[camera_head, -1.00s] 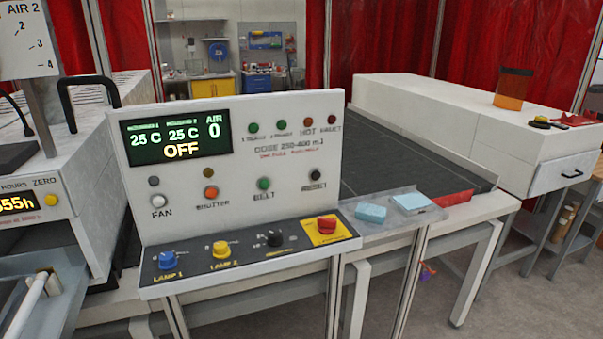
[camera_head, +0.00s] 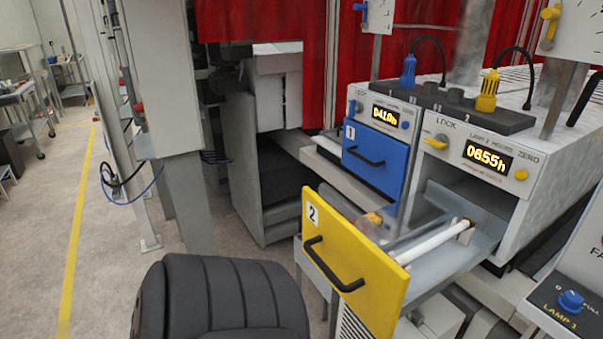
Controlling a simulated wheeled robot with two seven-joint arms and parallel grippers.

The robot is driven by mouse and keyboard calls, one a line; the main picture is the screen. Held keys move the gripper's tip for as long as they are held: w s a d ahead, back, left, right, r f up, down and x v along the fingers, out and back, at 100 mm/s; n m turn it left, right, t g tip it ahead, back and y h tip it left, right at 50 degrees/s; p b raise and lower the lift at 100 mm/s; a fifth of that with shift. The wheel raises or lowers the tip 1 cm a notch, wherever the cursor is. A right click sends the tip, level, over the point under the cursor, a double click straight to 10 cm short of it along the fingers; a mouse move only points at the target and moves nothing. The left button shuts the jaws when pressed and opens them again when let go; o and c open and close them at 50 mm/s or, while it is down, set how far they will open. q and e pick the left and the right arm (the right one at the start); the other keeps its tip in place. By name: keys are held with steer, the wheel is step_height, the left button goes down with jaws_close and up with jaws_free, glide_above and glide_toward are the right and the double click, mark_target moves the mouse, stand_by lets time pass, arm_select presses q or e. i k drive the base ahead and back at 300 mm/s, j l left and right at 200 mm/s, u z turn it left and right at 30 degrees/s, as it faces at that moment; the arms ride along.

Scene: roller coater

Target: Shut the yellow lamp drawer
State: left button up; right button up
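The yellow lamp drawer (camera_head: 362,275) is pulled out of the white lamp housing (camera_head: 515,192) at the right of the head view. Its yellow front carries a "2" label and a black bar handle (camera_head: 331,264). Behind the front, the open tray (camera_head: 470,249) shows a white lamp tube (camera_head: 433,242). The blue drawer (camera_head: 375,160), labelled "1", stands further back, with its front near its own housing. Neither of my grippers is in view.
A black padded chair (camera_head: 222,298) stands in the foreground, just left of the yellow front. Blue (camera_head: 408,71) and yellow (camera_head: 487,91) cable plugs stand on the housings. A grey post (camera_head: 183,195) stands at left. The floor beyond it has free room.

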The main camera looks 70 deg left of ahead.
mark_target(356, 256)
steer(key=k+u, duration=0.1)
steer(key=u, duration=1.65)
